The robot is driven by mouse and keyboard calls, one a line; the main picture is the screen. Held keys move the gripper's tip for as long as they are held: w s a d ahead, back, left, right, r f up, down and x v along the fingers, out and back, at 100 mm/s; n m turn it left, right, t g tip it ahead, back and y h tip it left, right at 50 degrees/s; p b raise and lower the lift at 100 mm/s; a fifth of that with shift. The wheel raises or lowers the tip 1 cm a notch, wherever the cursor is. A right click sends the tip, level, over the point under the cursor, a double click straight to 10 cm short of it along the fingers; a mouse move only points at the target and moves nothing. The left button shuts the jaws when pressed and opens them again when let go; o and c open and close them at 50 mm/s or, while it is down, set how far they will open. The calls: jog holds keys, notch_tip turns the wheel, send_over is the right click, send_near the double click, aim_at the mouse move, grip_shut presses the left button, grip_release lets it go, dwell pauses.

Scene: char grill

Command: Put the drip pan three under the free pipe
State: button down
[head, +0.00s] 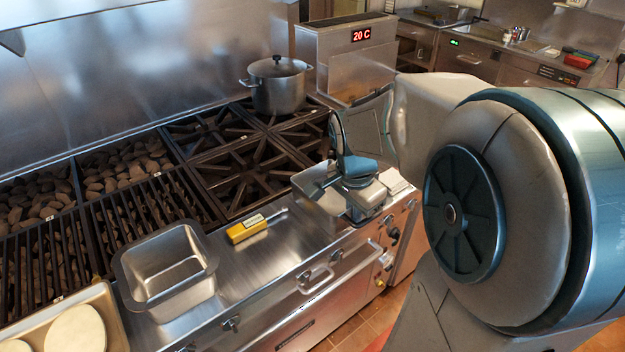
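One open steel pan (148,297) stands on the front counter at left, empty. A second steel pan (311,181) sits farther right on the counter, partly hidden by my gripper. I see no number on either pan, so I cannot tell which is drip pan three. My gripper (362,190) is at this second pan, over its right part. Its fingers are hidden or too small to tell open from shut, or whether they touch the pan. Small metal fittings (231,323) stick out of the counter's front face; I cannot tell whether one is the free pipe.
A yellow-handled tool (247,228) lies on the counter between the pans. Behind are the char grill grates (140,212), burners (240,172) and a lidded pot (275,88). A tray (103,293) with flat round pieces is at lower left. A handle (316,279) juts from the front.

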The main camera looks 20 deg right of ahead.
aim_at(342, 205)
jog(key=w+f, duration=0.1)
jog(key=w, duration=0.1)
jog(key=w+f, duration=0.1)
jog(key=w, duration=0.1)
jog(key=w+f, duration=0.1)
jog(key=w, duration=0.1)
jog(key=shift+f+p, duration=0.25)
jog(key=shift+p, duration=0.1)
jog(key=shift+f, duration=2)
jog(key=shift+f, duration=0.15)
jog(key=c, duration=1.7)
grip_release()
